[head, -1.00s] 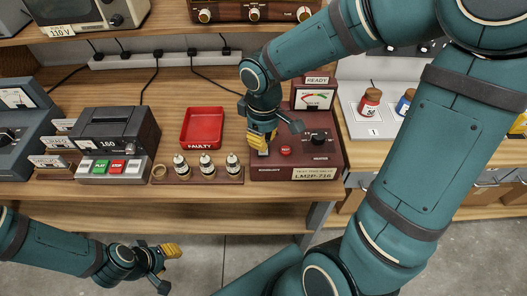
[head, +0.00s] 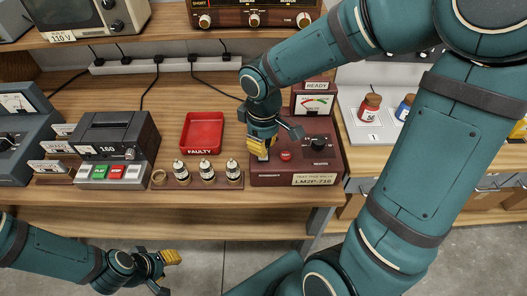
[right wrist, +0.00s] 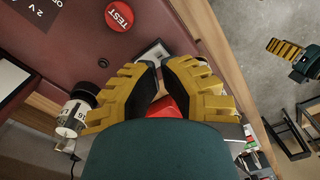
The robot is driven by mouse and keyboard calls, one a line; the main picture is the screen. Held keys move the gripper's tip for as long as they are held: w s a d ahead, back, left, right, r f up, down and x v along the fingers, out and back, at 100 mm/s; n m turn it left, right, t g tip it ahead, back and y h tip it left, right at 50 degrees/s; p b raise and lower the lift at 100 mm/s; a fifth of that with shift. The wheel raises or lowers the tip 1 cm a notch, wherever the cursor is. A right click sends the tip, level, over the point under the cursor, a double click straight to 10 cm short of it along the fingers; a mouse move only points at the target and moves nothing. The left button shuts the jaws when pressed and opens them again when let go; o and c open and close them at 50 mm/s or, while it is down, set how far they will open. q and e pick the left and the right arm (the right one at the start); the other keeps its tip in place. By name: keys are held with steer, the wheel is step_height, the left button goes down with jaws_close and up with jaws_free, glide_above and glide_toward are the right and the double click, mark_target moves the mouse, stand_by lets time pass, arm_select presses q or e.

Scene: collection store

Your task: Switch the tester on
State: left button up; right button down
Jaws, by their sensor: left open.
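The tester (head: 330,165) is a dark red box on the wooden bench, with a red TEST button (head: 286,156), a black knob (head: 319,143) and a meter (head: 315,104) under a READY sign. My right gripper (head: 260,150) points down at the tester's front left, over a small pale switch plate. In the right wrist view its yellow fingers (right wrist: 160,78) are together and hide part of the plate (right wrist: 153,53); I cannot tell the switch position or whether they touch. My left gripper (head: 172,270) is open and empty, low in front of the bench.
A rack of several valves (head: 205,172) stands just left of the tester, with a red FAULTY tray (head: 202,133) behind. A grey device with green and red buttons (head: 113,155) is further left. Small bottles (head: 370,106) stand on the right. Open floor lies in front.

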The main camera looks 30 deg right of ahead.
steer(key=shift+f+b, duration=1.4)
steer(key=shift+f, duration=0.35)
stand_by(1.3)
steer(key=shift+r+p, duration=3)
steer(key=shift+r, duration=0.6)
steer(key=shift+f, duration=0.1)
